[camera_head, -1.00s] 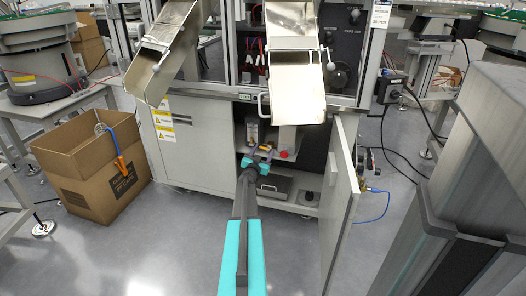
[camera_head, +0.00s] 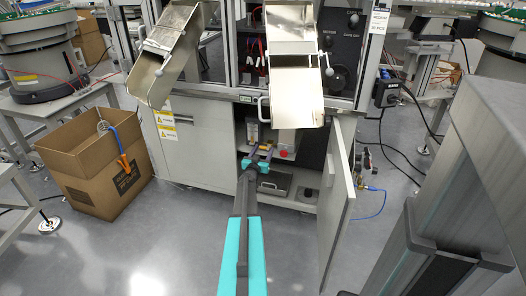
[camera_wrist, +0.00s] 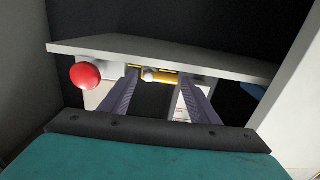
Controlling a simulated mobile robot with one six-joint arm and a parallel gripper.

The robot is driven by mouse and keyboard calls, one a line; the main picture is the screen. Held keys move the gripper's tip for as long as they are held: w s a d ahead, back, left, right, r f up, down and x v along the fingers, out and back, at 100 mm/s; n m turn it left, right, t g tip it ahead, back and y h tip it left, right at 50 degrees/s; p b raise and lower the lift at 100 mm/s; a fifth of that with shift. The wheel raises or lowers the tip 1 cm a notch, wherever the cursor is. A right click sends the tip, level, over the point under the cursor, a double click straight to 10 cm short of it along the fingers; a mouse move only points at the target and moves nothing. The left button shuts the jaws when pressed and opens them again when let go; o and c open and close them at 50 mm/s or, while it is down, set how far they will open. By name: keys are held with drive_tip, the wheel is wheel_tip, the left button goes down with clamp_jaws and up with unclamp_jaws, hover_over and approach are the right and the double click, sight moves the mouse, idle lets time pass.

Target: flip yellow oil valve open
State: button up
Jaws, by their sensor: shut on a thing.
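The yellow oil valve shows in the wrist view as a narrow yellow bar (camera_wrist: 165,79) under the edge of a pale shelf. A small pale round knob lies in front of its middle. My gripper (camera_wrist: 156,76) is shut on the yellow piece, with one dark finger at each end of it. In the head view my gripper (camera_head: 262,152) reaches into the open lower cabinet, and the valve is too small or hidden there. A red round button (camera_wrist: 85,75) is just left of the fingers in the wrist view; it also shows right of my gripper in the head view (camera_head: 284,154).
The open cabinet door (camera_head: 339,205) stands right of my arm. A grey panel (camera_head: 203,155) borders the opening on the left. Metal chutes (camera_head: 297,97) hang above. A cardboard box (camera_head: 95,175) stands on the floor at left. The floor between box and arm is clear.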

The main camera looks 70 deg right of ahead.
drive_tip(key=o, duration=0.7)
drive_tip(key=shift+o, duration=0.2)
drive_tip(key=shift+a, duration=0.2)
drive_tip(key=a+p, duration=0.2)
drive_tip(key=a, duration=1.1)
drive_tip(key=shift+s+a+p, duration=0.25)
drive_tip(key=shift+s+p, duration=0.05)
drive_tip(key=shift+s, duration=0.15)
